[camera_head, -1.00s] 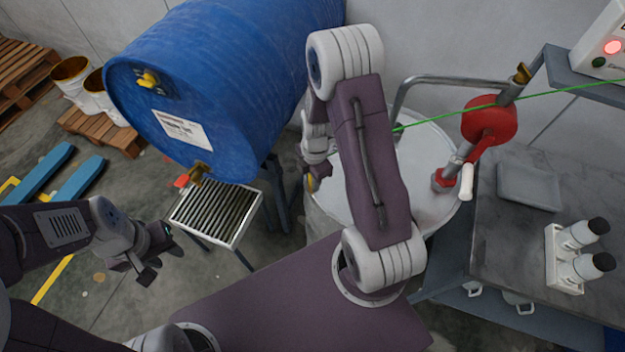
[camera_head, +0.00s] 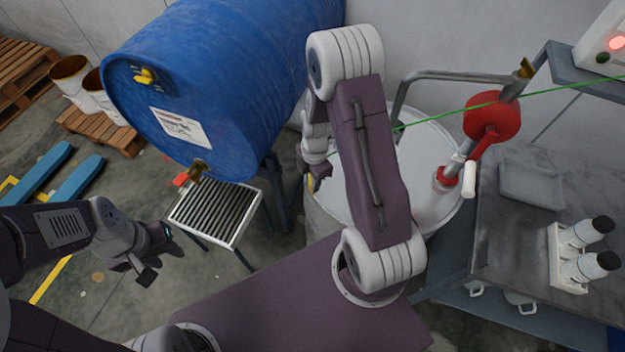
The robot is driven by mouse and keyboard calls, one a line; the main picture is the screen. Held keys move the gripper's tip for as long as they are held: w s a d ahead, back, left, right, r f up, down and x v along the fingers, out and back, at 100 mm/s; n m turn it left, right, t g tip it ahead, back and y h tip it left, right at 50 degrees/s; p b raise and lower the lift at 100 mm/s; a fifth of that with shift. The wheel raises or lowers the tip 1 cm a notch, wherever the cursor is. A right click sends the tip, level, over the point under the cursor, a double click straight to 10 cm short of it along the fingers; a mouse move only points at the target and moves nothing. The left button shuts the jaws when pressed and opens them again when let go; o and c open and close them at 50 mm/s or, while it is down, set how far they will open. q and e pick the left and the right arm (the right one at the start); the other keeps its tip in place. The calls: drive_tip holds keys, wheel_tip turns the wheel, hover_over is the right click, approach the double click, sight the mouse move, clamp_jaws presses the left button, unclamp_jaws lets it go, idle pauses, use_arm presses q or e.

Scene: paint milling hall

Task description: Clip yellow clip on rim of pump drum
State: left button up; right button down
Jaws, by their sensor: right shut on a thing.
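The pump drum (camera_head: 436,148) stands behind my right arm, with a pale round lid and a red hand pump (camera_head: 492,121) on top. My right gripper (camera_head: 311,182) is at the drum's left rim, shut on the yellow clip (camera_head: 310,184). Only a small bit of the clip shows between the fingers. Whether the clip touches the rim cannot be told. A thin green cable (camera_head: 560,91) runs from the upper right across the drum and behind my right arm. My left gripper (camera_head: 160,261) is open and empty above the floor at the left.
A large blue drum (camera_head: 225,80) lies on its side on a stand, with a grated stool (camera_head: 215,212) below its tap. At the right, a grey bench (camera_head: 525,240) holds a tray (camera_head: 530,186) and white bottles (camera_head: 585,233). Buckets stand on a pallet at the left.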

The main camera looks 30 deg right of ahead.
drive_tip(key=shift+f, duration=0.1)
drive_tip(key=shift+f+b, duration=0.2)
drive_tip(key=shift+b, duration=0.15)
drive_tip(key=shift+f+b, duration=0.3)
drive_tip(key=shift+f, duration=0.05)
drive_tip(key=shift+f+b, duration=0.9)
drive_tip(key=shift+f, duration=0.05)
drive_tip(key=c, duration=1.1)
unclamp_jaws()
drive_tip(key=shift+r, duration=0.1)
drive_tip(key=shift+r, duration=0.1)
drive_tip(key=r, duration=0.9)
drive_tip(key=shift+d, duration=0.2)
